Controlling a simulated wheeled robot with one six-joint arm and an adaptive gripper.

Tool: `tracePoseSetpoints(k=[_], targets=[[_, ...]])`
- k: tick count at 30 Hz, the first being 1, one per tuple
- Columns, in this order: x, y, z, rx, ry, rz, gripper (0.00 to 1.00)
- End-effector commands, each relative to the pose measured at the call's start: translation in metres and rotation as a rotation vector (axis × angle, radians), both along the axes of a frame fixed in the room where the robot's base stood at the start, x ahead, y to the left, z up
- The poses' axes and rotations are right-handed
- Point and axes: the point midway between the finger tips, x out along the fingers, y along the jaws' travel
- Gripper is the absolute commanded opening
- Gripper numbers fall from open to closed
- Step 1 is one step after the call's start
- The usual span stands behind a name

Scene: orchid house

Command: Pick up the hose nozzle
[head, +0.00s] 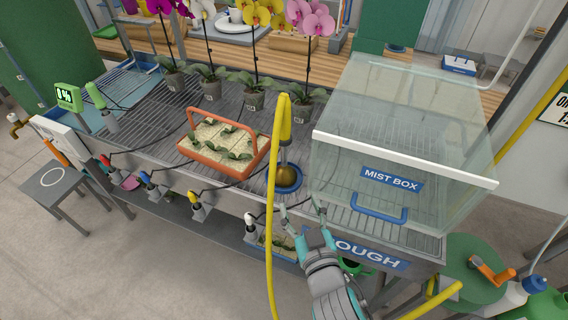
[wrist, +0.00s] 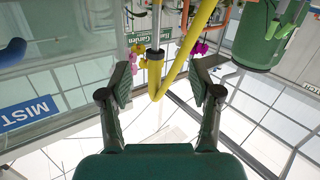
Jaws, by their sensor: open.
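The hose nozzle (head: 285,125) has a yellow handle, a thin stem and a brass rounded head. It stands upright, head down, in a blue ring (head: 290,187) at the bench's front edge. A yellow hose (head: 270,245) bends over at its top and hangs down in front. My gripper (head: 302,208) is open and empty, lower than the handle and in front of the bench in the head view. The wrist view is upside down; there the yellow nozzle (wrist: 154,75) and its hose bend show between and beyond my open fingers (wrist: 163,82).
The clear mist box (head: 395,140) with a blue handle stands close on the right. An orange-rimmed tray (head: 222,150) of seedlings lies left of the nozzle on the slatted bench. Potted orchids (head: 252,98) stand behind. Tagged valves (head: 195,200) line the bench front.

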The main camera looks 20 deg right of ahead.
Motion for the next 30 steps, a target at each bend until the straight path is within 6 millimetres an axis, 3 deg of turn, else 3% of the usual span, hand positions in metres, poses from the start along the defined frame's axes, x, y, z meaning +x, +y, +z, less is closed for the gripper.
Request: tracePoseSetpoints(k=[1, 6, 12, 17, 30], targets=[[0.014, 0.002, 0.016, 0.009, -0.023, -0.017, 0.63], [0.048, 0.004, 0.060, 0.044, -0.070, -0.086, 0.63], [0.069, 0.004, 0.097, 0.085, -0.107, -0.149, 0.63], [0.076, 0.003, 0.107, 0.101, -0.117, -0.170, 0.63], [0.126, -0.010, 0.109, 0.102, -0.117, -0.171, 0.63]])
